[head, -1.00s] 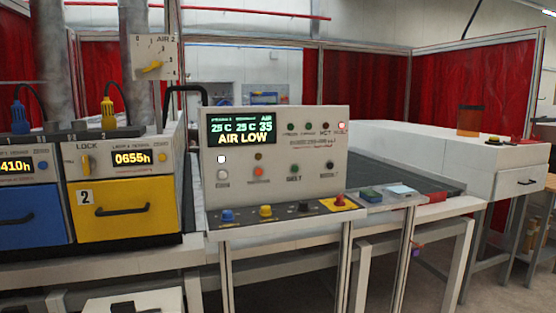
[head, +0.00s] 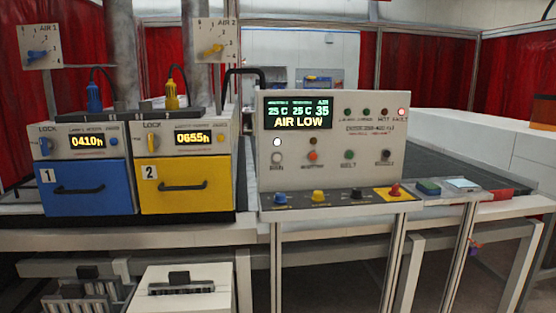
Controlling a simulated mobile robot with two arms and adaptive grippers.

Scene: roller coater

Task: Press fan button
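The control panel (head: 333,115) stands near the middle of the head view, facing me. Its screen (head: 298,114) reads "AIR LOW" with 25 C, 25 C and 35. Below the screen are a lit white lamp (head: 277,142), a dark button marked MAIN (head: 277,157), an orange button (head: 312,155), a green button marked BELT (head: 349,155) and a dark button (head: 386,155). The small labels are blurred, and I cannot tell which button is the fan's. Neither of my grippers is in view.
A sloped ledge below the panel holds a blue knob (head: 280,197), a yellow knob (head: 318,195), a black knob (head: 357,193) and a red button (head: 394,190). Blue (head: 86,189) and yellow (head: 187,184) drawer units stand left. A dark conveyor (head: 452,164) runs behind.

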